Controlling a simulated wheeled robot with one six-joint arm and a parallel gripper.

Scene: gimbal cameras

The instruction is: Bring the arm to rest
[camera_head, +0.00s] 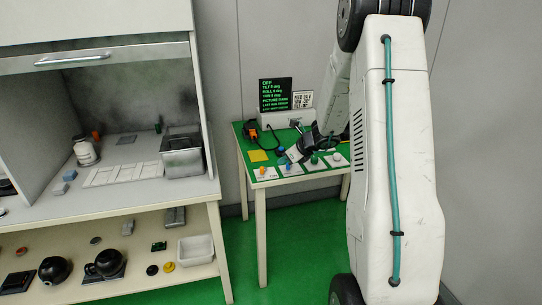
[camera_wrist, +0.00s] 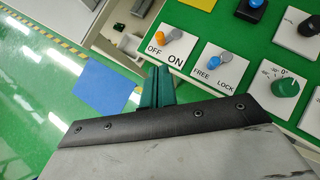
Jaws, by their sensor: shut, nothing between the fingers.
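My arm (camera_head: 400,160) fills the right of the head view, white with a teal cable along it. It hides part of the small green-topped table (camera_head: 244,142). My gripper (camera_wrist: 157,86) shows in the wrist view as two dark green fingers close together, shut and empty. The fingertips appear in front of the edge of the control table, near the white OFF/ON plate (camera_wrist: 168,58) with its orange-tipped lever. I cannot make out the fingertips in the head view.
A FREE/LOCK plate (camera_wrist: 225,75) and a green dial (camera_wrist: 285,88) lie right of the gripper. A hooded bench (camera_head: 110,205) with a lower shelf stands left. Green floor (camera_head: 300,240) is clear between.

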